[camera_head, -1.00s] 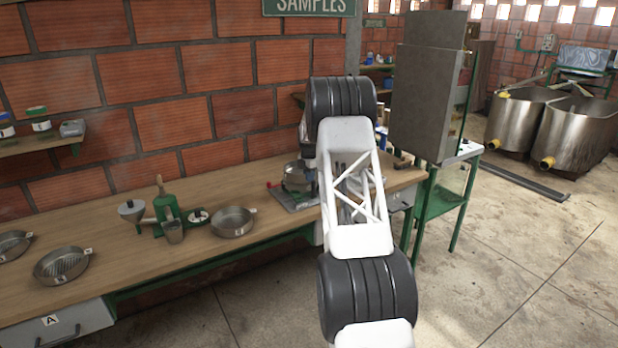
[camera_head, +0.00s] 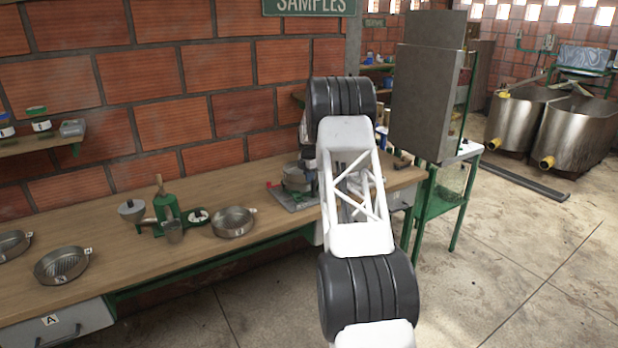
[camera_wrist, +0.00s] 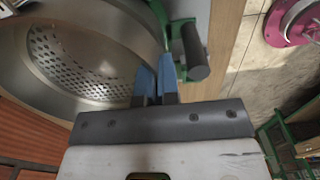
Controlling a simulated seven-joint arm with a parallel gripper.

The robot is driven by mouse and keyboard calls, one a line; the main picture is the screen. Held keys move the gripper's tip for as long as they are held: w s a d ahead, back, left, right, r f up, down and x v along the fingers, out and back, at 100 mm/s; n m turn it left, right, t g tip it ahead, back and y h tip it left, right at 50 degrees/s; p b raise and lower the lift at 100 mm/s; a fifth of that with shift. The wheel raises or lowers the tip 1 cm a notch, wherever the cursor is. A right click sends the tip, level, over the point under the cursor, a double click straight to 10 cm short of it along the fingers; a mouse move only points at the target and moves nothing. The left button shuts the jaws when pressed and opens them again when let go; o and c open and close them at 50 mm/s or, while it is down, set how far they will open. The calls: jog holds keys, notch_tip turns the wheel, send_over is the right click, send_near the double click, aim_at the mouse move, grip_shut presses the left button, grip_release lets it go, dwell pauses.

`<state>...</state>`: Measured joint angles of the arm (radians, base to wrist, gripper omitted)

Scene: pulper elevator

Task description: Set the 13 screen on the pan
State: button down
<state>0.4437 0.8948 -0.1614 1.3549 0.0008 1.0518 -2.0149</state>
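A round metal screen with a perforated floor (camera_wrist: 85,60) fills the left of the wrist view; its number cannot be read. My gripper (camera_wrist: 156,78) has its blue fingers close together at the screen's rim and appears shut on it. In the head view, a round metal vessel (camera_head: 295,179), seemingly this screen, shows beside my arm over a grey plate (camera_head: 298,199). My arm hides most of the gripper there. I cannot tell whether the vessel touches something below it or which vessel is the pan.
Another round metal dish (camera_head: 233,222) stands on the wooden bench (camera_head: 140,278), right of a green hand mill (camera_head: 168,213). Two round screens (camera_head: 62,265) lie at the left. A tall grey metal box (camera_head: 425,100) on a green stand rises right of my arm.

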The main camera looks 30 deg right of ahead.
jog(key=shift+f, duration=0.3)
dwell(0.5)
jog(key=c, duration=1.3)
grip_release()
notch_tip(320, 180, up, 7)
jog(key=shift+r, duration=0.4)
